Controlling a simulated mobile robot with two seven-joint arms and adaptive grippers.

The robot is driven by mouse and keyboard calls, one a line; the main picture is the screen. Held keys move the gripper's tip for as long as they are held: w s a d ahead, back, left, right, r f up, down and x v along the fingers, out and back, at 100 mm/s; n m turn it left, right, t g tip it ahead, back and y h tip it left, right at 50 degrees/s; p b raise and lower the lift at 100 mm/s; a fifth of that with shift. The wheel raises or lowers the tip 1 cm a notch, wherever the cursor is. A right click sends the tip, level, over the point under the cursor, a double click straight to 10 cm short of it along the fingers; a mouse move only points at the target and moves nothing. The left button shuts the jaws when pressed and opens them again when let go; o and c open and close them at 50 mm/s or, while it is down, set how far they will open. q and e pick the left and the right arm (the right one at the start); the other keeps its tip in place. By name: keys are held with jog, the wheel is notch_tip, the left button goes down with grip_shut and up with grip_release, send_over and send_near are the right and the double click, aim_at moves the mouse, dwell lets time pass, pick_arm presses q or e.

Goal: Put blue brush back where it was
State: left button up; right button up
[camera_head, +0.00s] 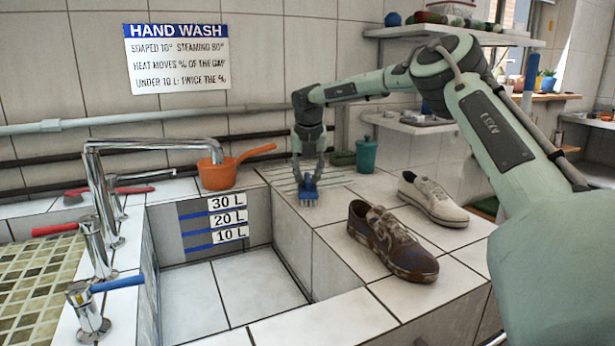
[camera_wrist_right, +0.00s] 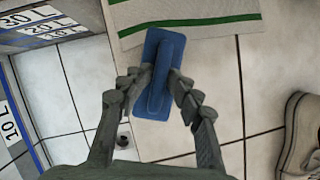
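The blue brush (camera_head: 309,195) is at the inner corner of the tiled counter, just right of the sink basin. It also shows in the right wrist view (camera_wrist_right: 158,100), with its raised handle between my fingers. My right gripper (camera_head: 309,178) points down over it; in the right wrist view its fingertips (camera_wrist_right: 160,76) close in on both sides of the handle and appear to touch it. A white cloth with green stripes (camera_wrist_right: 190,20) lies beside the brush, whose end overlaps its edge in that view. I cannot tell whether the brush touches the counter. My left gripper is not in view.
A brown dirty shoe (camera_head: 393,242) and a white shoe (camera_head: 432,199) stand on the counter to the right. The empty basin (camera_head: 230,290) and metal tap (camera_head: 95,190) are left.

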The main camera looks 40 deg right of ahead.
jog(key=shift+v, duration=0.95)
pick_arm(q)
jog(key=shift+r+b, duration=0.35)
jog(key=shift+b, duration=0.1)
pick_arm(e)
jog(key=v, duration=1)
jog(key=shift+r, duration=0.3)
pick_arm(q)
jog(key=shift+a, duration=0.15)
